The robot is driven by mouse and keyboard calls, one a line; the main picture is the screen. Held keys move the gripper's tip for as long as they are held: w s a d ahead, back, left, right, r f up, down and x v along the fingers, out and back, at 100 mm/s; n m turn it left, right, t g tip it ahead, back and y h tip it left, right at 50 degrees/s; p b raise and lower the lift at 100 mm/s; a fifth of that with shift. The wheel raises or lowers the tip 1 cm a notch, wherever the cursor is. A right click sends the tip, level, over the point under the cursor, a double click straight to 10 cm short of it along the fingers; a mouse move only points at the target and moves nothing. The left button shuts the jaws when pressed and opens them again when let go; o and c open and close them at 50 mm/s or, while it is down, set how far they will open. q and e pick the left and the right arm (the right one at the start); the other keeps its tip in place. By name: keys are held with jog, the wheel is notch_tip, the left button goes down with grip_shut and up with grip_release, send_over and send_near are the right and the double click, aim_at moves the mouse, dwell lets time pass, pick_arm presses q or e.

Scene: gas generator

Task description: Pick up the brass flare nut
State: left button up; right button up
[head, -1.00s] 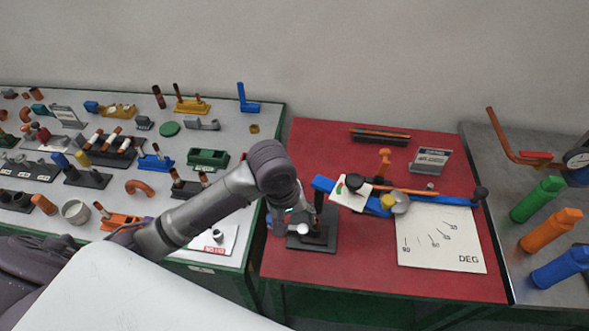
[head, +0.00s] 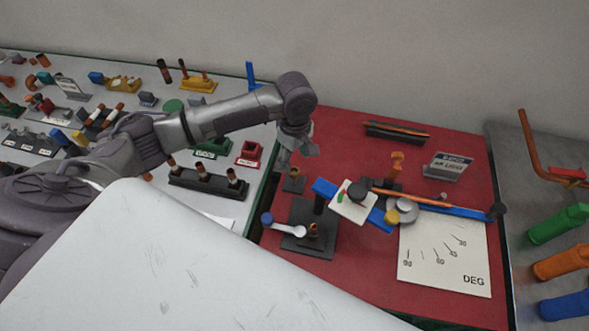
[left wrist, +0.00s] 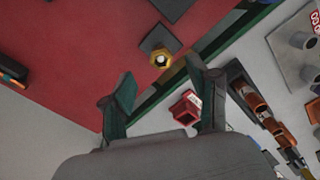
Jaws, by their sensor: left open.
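The brass flare nut (left wrist: 160,58) shows in the left wrist view as a gold hex ring with a bright centre. It lies at the corner of a small dark square pad (left wrist: 158,38) on the red table. In the head view the nut (head: 294,173) shows small on this pad, just below my left gripper (head: 297,153). My left gripper is open and empty. In the left wrist view its two fingers (left wrist: 161,92) stand apart, with the nut ahead of the tips and roughly centred between them. The exact height gap cannot be told. My right gripper is not in view.
A red box (head: 249,154) and a dark rack (head: 208,182) stand on the left table. A black base plate (head: 308,230) with a white-handled tool and the blue bender arm (head: 458,211) are nearby on the red table (head: 345,145).

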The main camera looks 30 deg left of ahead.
aim_at(296, 170)
pick_arm(q)
jog(key=shift+f, duration=0.25)
jog(key=f, duration=0.1)
jog(key=f+p, duration=0.1)
jog(key=f, duration=0.2)
jog(key=shift+s+d, duration=0.15)
jog(key=shift+s, duration=0.1)
jog(key=shift+w+f, duration=0.15)
jog(key=shift+f, duration=0.3)
jog(key=c, duration=0.8)
